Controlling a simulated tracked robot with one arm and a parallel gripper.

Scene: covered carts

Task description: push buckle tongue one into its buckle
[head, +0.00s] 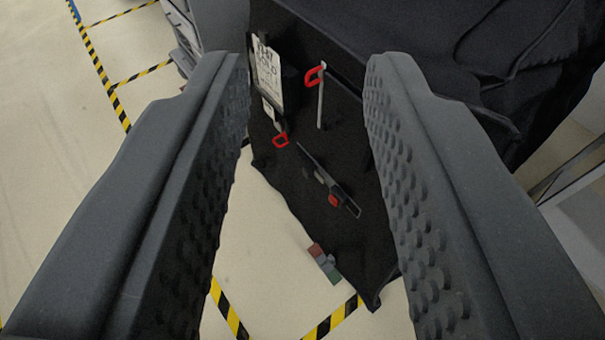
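My gripper (311,62) is open, with one dark, studded finger on each side of the picture and nothing held between them. Between the fingers hangs a black cart cover. A red-looped piece (314,75) with a grey strip below it is near the top. A smaller red piece (281,140) is below a white label. A dark strap piece with a red part (334,201) and a pale end lies slanted lower down. Which of these is buckle tongue one or its buckle I cannot tell. All are apart from my fingers.
The black cover (340,130) drapes over the cart and reaches up to the right. A printed white label (267,72) hangs at its left. Small red and green blocks (325,264) show near its lower edge. The pale floor (265,225) has yellow-black tape lines.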

